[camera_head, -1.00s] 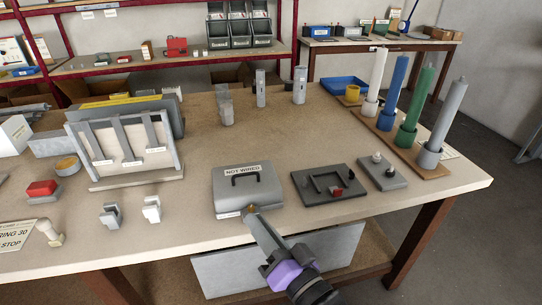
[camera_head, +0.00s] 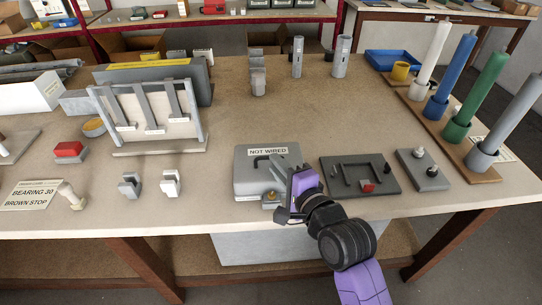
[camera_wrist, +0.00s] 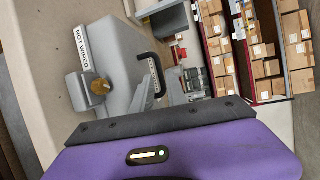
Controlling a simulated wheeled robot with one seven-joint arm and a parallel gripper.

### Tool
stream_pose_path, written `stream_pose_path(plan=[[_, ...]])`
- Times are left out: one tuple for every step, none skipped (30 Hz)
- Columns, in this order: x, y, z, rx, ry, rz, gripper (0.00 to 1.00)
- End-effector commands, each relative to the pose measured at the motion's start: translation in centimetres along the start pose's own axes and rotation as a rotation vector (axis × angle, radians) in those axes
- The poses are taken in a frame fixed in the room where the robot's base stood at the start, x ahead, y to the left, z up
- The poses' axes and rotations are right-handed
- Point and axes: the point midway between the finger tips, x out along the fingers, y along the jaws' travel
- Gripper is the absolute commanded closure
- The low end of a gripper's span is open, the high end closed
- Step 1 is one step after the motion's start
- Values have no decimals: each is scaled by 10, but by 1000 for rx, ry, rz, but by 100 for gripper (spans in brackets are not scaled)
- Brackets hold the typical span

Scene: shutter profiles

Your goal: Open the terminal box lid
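The terminal box (camera_head: 245,178) is a grey case near the table's front edge, with a "NOT WIRED" label and a black handle (camera_head: 262,160) on its lid. The lid looks shut. A brass-coloured round piece (camera_head: 270,196) sits at the middle of its front. The box also shows turned sideways in the wrist view (camera_wrist: 125,48), with the brass piece (camera_wrist: 99,87) on a grey block. My gripper (camera_head: 287,197) is at the box's front right corner and hides part of it.
A dark plate with a raised frame and red piece (camera_head: 368,187) lies just right of the box. Two small clips (camera_head: 170,184) stand to the left. Coloured posts (camera_head: 487,120) line the right edge.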

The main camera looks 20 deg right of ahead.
Motion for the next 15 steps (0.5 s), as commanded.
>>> stream_pose_path(plan=[[9, -2, 0, -2, -1, -1, 82], [13, -1, 0, -2, -1, -1, 82], [19, -2, 0, -3, -1, -2, 82], [23, -1, 0, -2, -1, -1, 82], [26, -1, 0, -2, -1, 0, 82], [30, -1, 0, -1, 0, 0, 82], [33, -1, 0, -2, 0, -1, 82], [35, -1, 0, -2, 0, -1, 82], [38, -1, 0, -2, 0, -2, 82], [39, -1, 0, -2, 0, -1, 82], [40, 0, 0, -2, 0, -1, 82], [41, 0, 0, -3, 0, -1, 82], [42, 0, 0, -3, 0, -1, 82], [42, 0, 0, -3, 0, -1, 82], [42, 0, 0, -3, 0, -1, 82]])
